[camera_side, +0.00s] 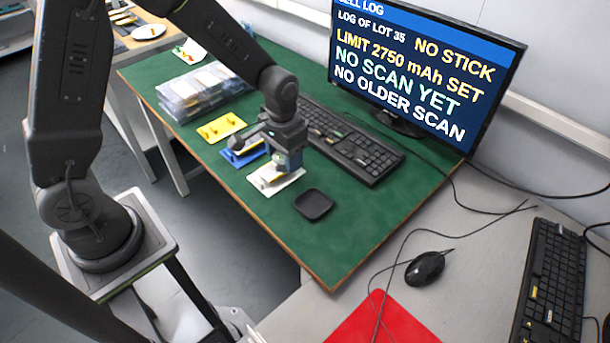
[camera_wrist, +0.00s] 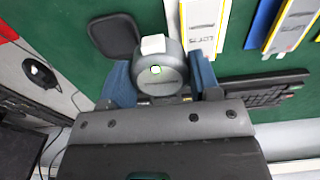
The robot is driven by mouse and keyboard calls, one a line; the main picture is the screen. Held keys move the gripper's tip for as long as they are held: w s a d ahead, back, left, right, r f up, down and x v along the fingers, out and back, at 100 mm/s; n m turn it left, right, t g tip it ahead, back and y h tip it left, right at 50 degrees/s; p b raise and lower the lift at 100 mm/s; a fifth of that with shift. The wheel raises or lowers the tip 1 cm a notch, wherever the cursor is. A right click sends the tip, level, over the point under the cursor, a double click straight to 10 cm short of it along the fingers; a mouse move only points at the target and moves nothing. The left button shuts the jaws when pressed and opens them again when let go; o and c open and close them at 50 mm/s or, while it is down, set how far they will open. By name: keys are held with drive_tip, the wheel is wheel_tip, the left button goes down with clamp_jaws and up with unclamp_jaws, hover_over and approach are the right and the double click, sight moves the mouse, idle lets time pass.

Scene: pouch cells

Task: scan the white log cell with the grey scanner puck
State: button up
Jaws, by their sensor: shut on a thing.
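My gripper (camera_side: 287,160) is low over the white card (camera_side: 265,185) on the green mat. Its blue fingers are shut on the grey scanner puck (camera_wrist: 160,75), seen clearly in the wrist view with a small green-ringed spot and a white block on its far edge. The white card, partly hidden by my gripper, also shows in the wrist view (camera_wrist: 173,16). On it lies a silver cell with yellow edges (camera_wrist: 206,18). The puck is beside this cell in that view; whether they touch, I cannot tell. The monitor (camera_side: 420,75) reads "LIMIT 2750 mAh SET" and shows no scan.
A blue card (camera_side: 240,157) and a yellow card (camera_side: 222,127) lie beyond the white card. A black square pad (camera_side: 313,204) lies nearer. Clear boxes (camera_side: 195,95) stand at the back left, and a black keyboard (camera_side: 355,150) is behind my gripper. The mat's front corner is clear.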

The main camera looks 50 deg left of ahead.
drive_tip(key=shift+w+a+f, duration=0.35)
drive_tip(key=shift+a+f, duration=0.25)
drive_tip(key=shift+a, duration=0.3)
drive_tip(key=shift+w+a+f, duration=0.35)
drive_tip(key=shift+a+f, duration=0.3)
drive_tip(key=shift+a, duration=0.3)
drive_tip(key=shift+w+a+f, duration=0.35)
drive_tip(key=shift+a+f, duration=0.25)
drive_tip(key=shift+a, duration=0.3)
wheel_tip(320, 180, up, 6)
